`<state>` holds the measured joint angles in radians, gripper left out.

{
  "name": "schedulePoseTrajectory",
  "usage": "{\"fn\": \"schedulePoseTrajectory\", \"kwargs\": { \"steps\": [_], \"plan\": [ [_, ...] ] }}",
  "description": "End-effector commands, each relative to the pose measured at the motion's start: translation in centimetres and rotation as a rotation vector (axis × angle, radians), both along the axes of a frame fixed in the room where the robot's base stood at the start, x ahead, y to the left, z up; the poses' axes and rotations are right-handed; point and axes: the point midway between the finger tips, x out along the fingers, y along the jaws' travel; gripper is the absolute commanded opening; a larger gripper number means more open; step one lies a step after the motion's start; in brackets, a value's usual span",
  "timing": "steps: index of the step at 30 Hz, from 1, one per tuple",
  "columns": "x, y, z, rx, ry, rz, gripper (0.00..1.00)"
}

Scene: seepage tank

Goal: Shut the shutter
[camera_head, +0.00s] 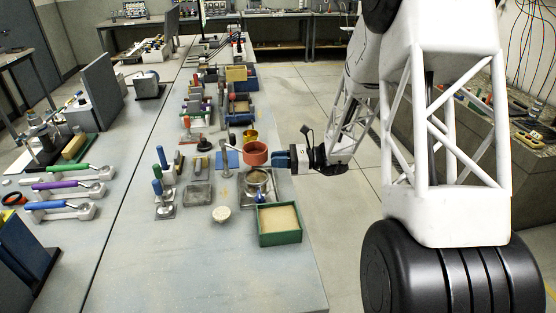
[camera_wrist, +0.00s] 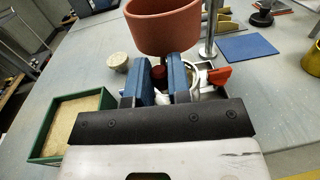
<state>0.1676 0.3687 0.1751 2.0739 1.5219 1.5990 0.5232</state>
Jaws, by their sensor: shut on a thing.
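An orange-red pot (camera_head: 255,153) is held on a stand above a round metal container (camera_head: 257,180). The pot also shows at the top of the wrist view (camera_wrist: 163,28). My gripper (camera_head: 284,160) is beside the pot on its right in the head view. In the wrist view, its blue fingers (camera_wrist: 162,78) are close together below the pot, with a dark red knob (camera_wrist: 158,74) between them. A red-orange piece (camera_wrist: 217,77) lies just right of the fingers. I cannot tell which of these is the shutter; the fingers hide part of the mechanism.
A green box of sand (camera_head: 280,237) stands in front, near the table's right edge. A blue plate (camera_head: 228,159) and a yellow cup (camera_head: 250,137) are near the pot.

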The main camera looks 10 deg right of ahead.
Motion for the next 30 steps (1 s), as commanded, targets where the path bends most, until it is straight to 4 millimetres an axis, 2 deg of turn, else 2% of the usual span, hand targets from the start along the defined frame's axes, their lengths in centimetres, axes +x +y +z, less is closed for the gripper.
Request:
{"fn": "schedulePoseTrajectory", "kwargs": {
  "steps": [11, 30],
  "plan": [
    [-0.9, 0.1, 0.0, 0.0, 0.001, -0.126, 0.0],
    [-3.0, 1.1, 0.1, 0.001, 0.0, -0.52, 0.0]
  ]
}}
